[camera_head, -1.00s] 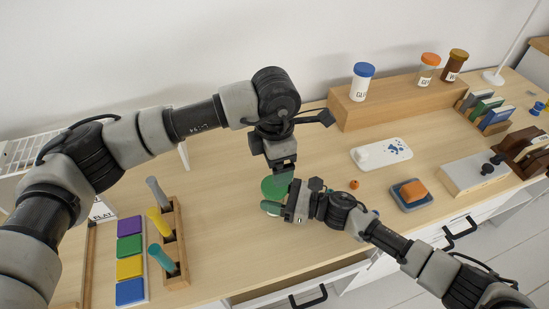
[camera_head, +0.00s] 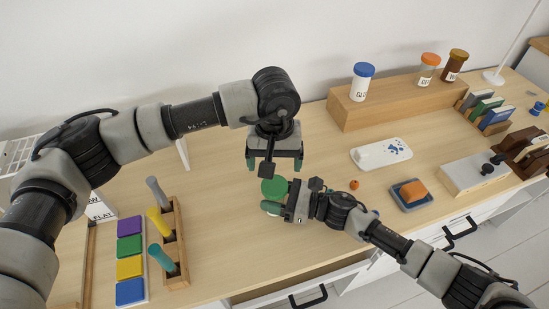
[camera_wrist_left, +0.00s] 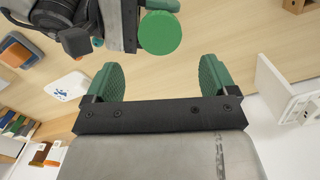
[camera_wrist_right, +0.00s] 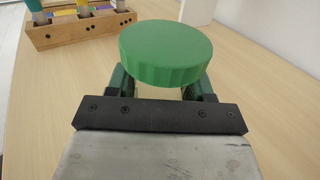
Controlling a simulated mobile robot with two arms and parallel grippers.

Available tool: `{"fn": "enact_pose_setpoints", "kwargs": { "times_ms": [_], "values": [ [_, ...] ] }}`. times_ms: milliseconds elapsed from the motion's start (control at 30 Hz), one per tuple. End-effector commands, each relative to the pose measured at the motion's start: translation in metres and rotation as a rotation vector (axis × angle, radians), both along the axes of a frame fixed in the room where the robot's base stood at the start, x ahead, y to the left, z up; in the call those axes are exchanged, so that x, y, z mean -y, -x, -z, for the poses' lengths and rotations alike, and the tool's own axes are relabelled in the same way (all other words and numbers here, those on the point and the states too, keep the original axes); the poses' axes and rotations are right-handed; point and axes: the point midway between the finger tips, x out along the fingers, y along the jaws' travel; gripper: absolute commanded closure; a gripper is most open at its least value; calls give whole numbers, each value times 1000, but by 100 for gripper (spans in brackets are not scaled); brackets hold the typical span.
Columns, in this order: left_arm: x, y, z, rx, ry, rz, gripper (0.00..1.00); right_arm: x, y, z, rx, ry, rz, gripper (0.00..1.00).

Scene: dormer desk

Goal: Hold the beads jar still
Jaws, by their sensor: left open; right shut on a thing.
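The beads jar shows mainly as its round green lid (camera_head: 274,188), near the middle of the desk. The lid also shows in the left wrist view (camera_wrist_left: 160,33) and in the right wrist view (camera_wrist_right: 166,52). My right gripper (camera_head: 277,207) is shut on the jar below the lid, which hides most of the jar's body. The lid sits on top and looks level. My left gripper (camera_head: 275,165) is open and empty, above and behind the lid. In the left wrist view its two green fingers (camera_wrist_left: 160,75) are spread, apart from the lid.
A wooden rack with coloured tubes (camera_head: 173,245) and coloured tiles (camera_head: 130,268) stand at left.

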Motion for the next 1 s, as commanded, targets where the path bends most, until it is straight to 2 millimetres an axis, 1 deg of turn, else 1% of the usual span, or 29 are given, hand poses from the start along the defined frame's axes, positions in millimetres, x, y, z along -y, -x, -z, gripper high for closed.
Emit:
{"fn": "enact_pose_setpoints", "kwargs": {
  "times_ms": [167,267,500,600,800,1000],
  "values": [
    [0,0,7,-2,0,55,14,0,0,0,0,-1,0,100],
    [0,0,20,-3,0,56,14,0,0,0,0,-1,0,100],
    [0,1,57,-3,0,54,14,0,0,-1,0,-1,0,100],
    [0,0,69,-2,0,54,14,0,0,-1,0,-1,0,100],
    [0,0,80,0,1,54,14,0,0,-1,0,-1,0,100],
    [0,0,80,0,1,54,14,0,0,-1,0,-1,0,100]
  ]
}}
